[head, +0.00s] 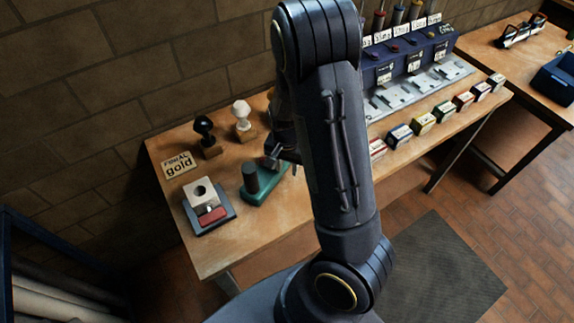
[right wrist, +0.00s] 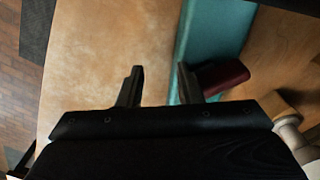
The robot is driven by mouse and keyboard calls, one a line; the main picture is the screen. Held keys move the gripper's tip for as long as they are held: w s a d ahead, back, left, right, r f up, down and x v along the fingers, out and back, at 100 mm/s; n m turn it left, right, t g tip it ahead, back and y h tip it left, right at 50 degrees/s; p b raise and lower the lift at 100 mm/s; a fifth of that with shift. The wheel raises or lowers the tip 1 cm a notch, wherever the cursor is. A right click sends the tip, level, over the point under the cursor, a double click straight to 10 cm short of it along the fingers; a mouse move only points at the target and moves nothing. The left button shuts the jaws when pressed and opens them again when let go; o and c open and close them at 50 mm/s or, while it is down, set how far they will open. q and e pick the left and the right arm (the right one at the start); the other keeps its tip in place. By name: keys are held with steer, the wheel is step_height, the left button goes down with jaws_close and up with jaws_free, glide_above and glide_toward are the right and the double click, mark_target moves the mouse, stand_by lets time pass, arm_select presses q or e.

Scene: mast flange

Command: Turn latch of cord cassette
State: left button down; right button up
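A green piece with a flat base and an upright dark green cylinder (head: 256,180) stands on the wooden table; I take it for the cord cassette. In the right wrist view a teal body (right wrist: 212,38) has a dark red lever (right wrist: 222,76) on its side, which may be the latch. My right gripper (head: 272,156) is beside the green piece in the head view, partly hidden by my arm. In the right wrist view its fingers (right wrist: 158,84) are apart with nothing held. The red lever is just right of the right finger; I cannot tell whether they touch. My left gripper is out of view.
A black-knobbed stamp (head: 204,130) and a white-knobbed one (head: 242,114) stand behind. A lettered sign (head: 181,165) and a tray with a grey block and red pad (head: 210,216) are left. Several small boxes (head: 424,124) line the front edge at right, before a blue rack (head: 408,52).

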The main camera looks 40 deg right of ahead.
steer(key=shift+a, duration=0.1)
step_height(320, 180, up, 2)
steer(key=shift+r+p, duration=0.2)
steer(key=shift+p, duration=0.85)
steer(key=shift+r, duration=1.3)
steer(key=s+a+r+n+t+y+b, duration=0.4)
steer(key=s+a+r+n, duration=0.6)
steer(key=s, duration=0.5)
step_height(320, 180, up, 4)
steer(key=shift+s+a+f+t+b, duration=0.2)
steer(key=shift+s+a+t+b, duration=0.1)
steer(key=shift+a+t, duration=0.6)
